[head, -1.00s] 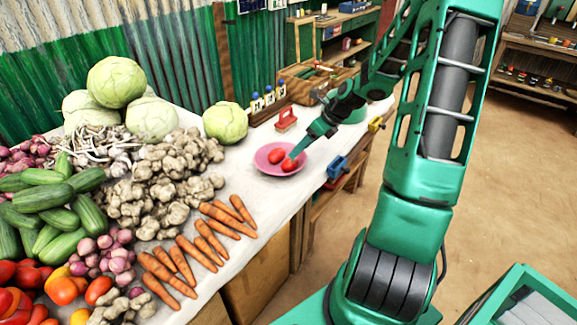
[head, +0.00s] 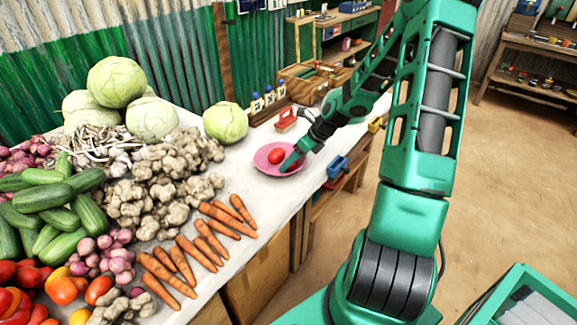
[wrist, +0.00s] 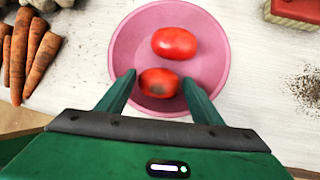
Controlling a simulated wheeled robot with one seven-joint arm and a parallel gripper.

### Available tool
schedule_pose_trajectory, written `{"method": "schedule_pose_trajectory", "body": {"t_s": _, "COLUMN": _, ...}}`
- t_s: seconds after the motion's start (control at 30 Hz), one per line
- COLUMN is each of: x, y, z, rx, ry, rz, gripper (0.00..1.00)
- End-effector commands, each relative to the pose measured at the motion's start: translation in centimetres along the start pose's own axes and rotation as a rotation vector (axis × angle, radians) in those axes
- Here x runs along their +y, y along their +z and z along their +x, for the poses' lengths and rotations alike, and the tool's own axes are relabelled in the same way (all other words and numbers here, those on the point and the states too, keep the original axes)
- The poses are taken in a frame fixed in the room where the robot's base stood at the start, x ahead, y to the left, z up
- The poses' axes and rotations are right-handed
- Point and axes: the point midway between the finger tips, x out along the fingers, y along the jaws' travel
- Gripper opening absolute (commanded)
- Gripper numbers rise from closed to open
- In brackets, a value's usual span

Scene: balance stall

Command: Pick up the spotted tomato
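A pink plate (head: 262,165) stands on the white table and holds two red tomatoes. The spotted tomato (wrist: 159,83) has a dark brownish patch and lies in the near part of the plate in the wrist view. A plain red tomato (wrist: 174,43) lies just beyond it; it also shows in the head view (head: 277,156). My gripper (wrist: 162,84) is open, with one finger on each side of the spotted tomato and visible gaps between.
Carrots (head: 207,237) lie left of the plate. A red-handled block (head: 286,119) stands behind it and a blue object (head: 337,168) is at the table's right edge. Ginger, cabbages and other vegetables fill the table's left side.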

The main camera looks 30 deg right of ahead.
Motion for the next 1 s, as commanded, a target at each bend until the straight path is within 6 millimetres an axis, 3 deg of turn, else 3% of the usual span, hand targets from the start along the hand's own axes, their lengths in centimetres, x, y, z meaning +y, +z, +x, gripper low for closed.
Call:
{"method": "schedule_pose_trajectory", "body": {"t_s": 0.03, "x": 0.0, "y": 0.0, "z": 0.0, "rx": 0.000, "ry": 0.000, "rz": 0.000, "gripper": 0.49}}
{"method": "schedule_pose_trajectory", "body": {"t_s": 0.1, "x": 0.0, "y": 0.0, "z": 0.0, "rx": 0.000, "ry": 0.000, "rz": 0.000, "gripper": 0.32}}
{"method": "schedule_pose_trajectory", "body": {"t_s": 0.13, "x": 0.0, "y": 0.0, "z": 0.0, "rx": 0.000, "ry": 0.000, "rz": 0.000, "gripper": 0.28}}
{"method": "schedule_pose_trajectory", "body": {"t_s": 0.57, "x": 0.1, "y": 0.4, "z": -0.5, "rx": -0.001, "ry": -0.001, "rz": -0.001, "gripper": 0.28}}
{"method": "schedule_pose_trajectory", "body": {"t_s": 0.83, "x": 0.6, "y": 2.4, "z": -3.8, "rx": -0.002, "ry": -0.004, "rz": -0.005, "gripper": 0.28}}
{"method": "schedule_pose_trajectory", "body": {"t_s": 1.0, "x": 4.2, "y": 5.5, "z": -3.8, "rx": 0.000, "ry": 0.000, "rz": -0.008, "gripper": 0.28}}
